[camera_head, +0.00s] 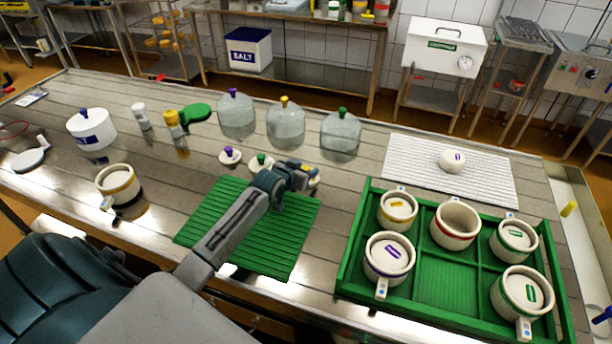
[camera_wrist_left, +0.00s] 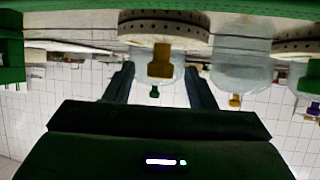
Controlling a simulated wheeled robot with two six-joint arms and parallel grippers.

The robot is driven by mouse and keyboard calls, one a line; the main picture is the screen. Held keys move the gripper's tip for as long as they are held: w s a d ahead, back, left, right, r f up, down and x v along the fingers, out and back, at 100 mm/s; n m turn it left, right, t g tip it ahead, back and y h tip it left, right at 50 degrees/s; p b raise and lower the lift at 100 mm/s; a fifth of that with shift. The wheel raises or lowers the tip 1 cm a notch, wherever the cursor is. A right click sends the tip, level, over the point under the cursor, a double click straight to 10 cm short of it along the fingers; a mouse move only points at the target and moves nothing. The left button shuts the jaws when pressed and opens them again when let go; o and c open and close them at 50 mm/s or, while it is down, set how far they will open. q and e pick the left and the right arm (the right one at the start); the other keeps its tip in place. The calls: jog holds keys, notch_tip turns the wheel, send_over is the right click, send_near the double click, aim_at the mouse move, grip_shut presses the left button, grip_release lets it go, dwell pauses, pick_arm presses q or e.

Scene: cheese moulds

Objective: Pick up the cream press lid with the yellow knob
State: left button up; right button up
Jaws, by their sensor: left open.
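The cream press lid with the yellow knob (camera_head: 313,181) lies on the table just past the green mat, partly hidden by my left gripper (camera_head: 300,176). In the left wrist view, which looks upside down, the cream lid (camera_wrist_left: 165,28) has small holes in its rim. Its yellow knob (camera_wrist_left: 160,62) shows between the two dark fingers of my left gripper (camera_wrist_left: 160,70). The fingers are open and stand apart on either side of the knob. I cannot tell whether they touch it. My right gripper is not in view.
Lids with a green knob (camera_head: 261,163) and a purple knob (camera_head: 230,155) lie to the left. Glass domes (camera_head: 286,126) stand behind. A green ribbed mat (camera_head: 200,215) lies under my arm. A green tray (camera_head: 445,290) with several moulds is at right.

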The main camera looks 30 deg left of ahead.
pick_arm(q)
grip_shut()
